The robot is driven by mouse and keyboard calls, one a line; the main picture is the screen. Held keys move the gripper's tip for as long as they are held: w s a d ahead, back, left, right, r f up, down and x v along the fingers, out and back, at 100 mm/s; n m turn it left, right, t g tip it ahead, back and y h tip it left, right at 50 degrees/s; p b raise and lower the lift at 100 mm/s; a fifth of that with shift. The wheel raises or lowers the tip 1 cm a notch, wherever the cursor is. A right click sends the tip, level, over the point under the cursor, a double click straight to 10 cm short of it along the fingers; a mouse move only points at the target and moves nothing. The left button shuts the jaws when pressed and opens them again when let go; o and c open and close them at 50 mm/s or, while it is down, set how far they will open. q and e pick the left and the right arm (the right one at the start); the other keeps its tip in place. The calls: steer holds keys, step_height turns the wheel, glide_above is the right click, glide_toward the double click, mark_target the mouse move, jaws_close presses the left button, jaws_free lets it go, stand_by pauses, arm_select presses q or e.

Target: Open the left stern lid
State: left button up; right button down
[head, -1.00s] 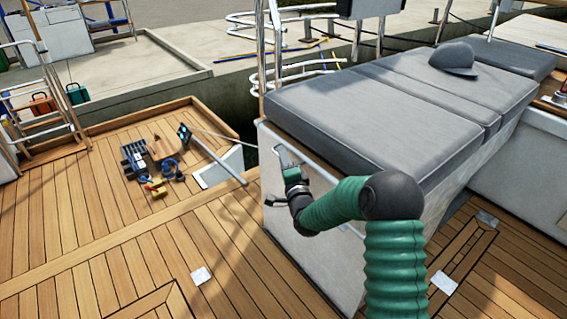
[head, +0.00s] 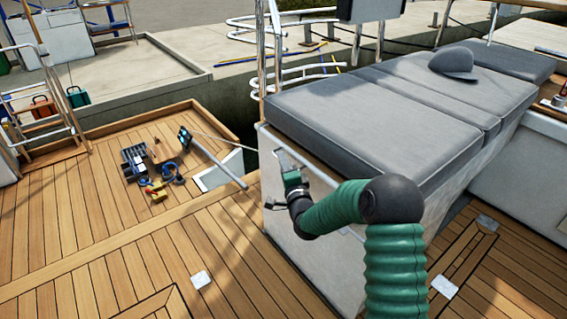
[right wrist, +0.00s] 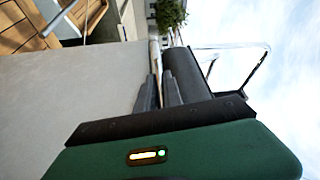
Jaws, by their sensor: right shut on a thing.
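A long bench with a grey cushioned top (head: 375,115) stands right of centre; this top appears to be the stern lid. It lies flat on the pale bench box (head: 290,228), with no gap that I can make out. A thin metal rail (head: 325,178) runs along the side just below the cushion. My right gripper (head: 282,158) is at this rail near the bench's left end. In the right wrist view its two dark fingers (right wrist: 158,92) are shut around the pale rail, beside the dark cushion edge (right wrist: 190,76). My left gripper is out of view.
A grey cap (head: 453,60) lies on the cushion's far part. Tools (head: 150,170) lie on the wooden deck at the left, near a slanted bar (head: 218,165). Railings (head: 265,45) stand behind the bench. The deck in front is clear.

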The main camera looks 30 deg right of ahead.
steer(key=shift+f, duration=0.3)
stand_by(0.5)
